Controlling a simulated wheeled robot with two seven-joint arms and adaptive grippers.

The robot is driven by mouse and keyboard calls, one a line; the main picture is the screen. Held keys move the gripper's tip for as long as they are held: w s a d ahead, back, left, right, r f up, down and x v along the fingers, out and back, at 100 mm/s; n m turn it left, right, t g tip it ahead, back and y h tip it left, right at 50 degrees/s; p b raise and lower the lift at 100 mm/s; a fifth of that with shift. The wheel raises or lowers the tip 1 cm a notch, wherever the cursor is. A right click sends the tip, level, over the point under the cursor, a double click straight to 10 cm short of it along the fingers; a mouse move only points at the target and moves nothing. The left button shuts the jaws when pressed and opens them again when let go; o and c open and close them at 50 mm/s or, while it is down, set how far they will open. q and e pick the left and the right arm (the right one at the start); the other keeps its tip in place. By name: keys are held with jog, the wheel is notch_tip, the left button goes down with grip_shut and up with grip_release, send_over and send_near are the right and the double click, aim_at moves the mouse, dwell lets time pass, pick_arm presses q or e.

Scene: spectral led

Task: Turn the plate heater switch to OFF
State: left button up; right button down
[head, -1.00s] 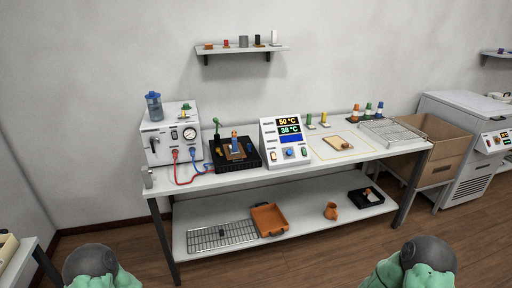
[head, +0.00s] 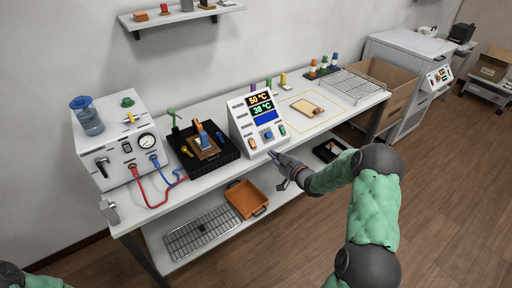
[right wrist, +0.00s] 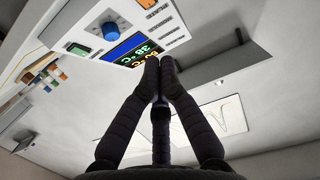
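The control box (head: 240,125) stands on the bench, its display reading 50 °C and 38 °C. Below the display sit an orange switch (head: 252,143), a blue knob (head: 268,134) and a green switch (head: 282,129). In the right wrist view the box appears upside down, with the green switch (right wrist: 78,48) and blue knob (right wrist: 110,32) clear. My right gripper (head: 275,160) is in front of the box, below the switches, apparently not touching. Its fingertips (right wrist: 160,65) come together, holding nothing. My left gripper is out of view.
Left of the box are a black plate device (head: 225,150) and a white pump unit (head: 108,145) with red and blue hoses. A small board (head: 307,107) and wire rack (head: 352,86) lie to the right. An orange tray (head: 246,199) is on the lower shelf.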

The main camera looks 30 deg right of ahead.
jog(key=w, duration=0.1)
jog(key=b, duration=0.2)
send_near(253, 147)
jog(key=w+r, duration=0.3)
jog(key=w, duration=0.1)
jog(key=shift+w+f+b, duration=0.75)
jog(key=shift+w+f, duration=0.3)
jog(key=shift+w, duration=0.1)
jog(key=shift+w+a+f, duration=0.1)
jog(key=shift+w+f, duration=0.2)
notch_tip(253, 147, down, 2)
jog(key=shift+w+f+b, duration=0.15)
jog(key=shift+w+b, duration=0.05)
jog(key=shift+b, duration=0.95)
